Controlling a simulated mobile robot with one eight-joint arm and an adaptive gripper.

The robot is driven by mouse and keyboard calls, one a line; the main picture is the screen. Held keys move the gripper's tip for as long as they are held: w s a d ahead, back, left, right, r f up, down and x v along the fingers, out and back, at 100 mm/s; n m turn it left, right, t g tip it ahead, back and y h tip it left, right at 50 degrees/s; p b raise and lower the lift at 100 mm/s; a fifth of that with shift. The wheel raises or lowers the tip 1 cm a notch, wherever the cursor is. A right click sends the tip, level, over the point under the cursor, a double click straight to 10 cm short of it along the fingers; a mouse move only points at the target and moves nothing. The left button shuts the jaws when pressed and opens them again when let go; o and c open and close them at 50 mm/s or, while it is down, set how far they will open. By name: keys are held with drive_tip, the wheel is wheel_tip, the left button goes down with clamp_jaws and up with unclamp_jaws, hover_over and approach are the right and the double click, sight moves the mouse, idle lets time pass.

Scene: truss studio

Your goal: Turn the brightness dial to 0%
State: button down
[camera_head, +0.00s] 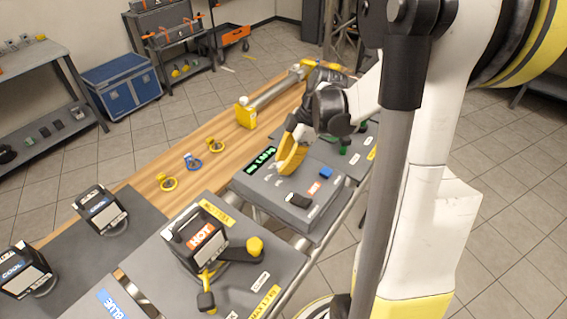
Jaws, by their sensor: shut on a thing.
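A grey control box (268,194) stands on the workbench, with a small dark display (261,160) in green text at its far left edge. The text is too small to read surely. My gripper (283,167) has yellow fingers and reaches down to the box's top, just right of the display. It is shut on what seems to be the brightness dial, which the fingers mostly hide, so its setting cannot be read.
A yellow-ended tube (246,115) lies behind. Two COOL units (102,210) stand at left.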

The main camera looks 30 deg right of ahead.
drive_tip(key=c, duration=1.1)
unclamp_jaws()
drive_tip(key=v, duration=1.2)
drive_tip(key=shift+a, duration=0.1)
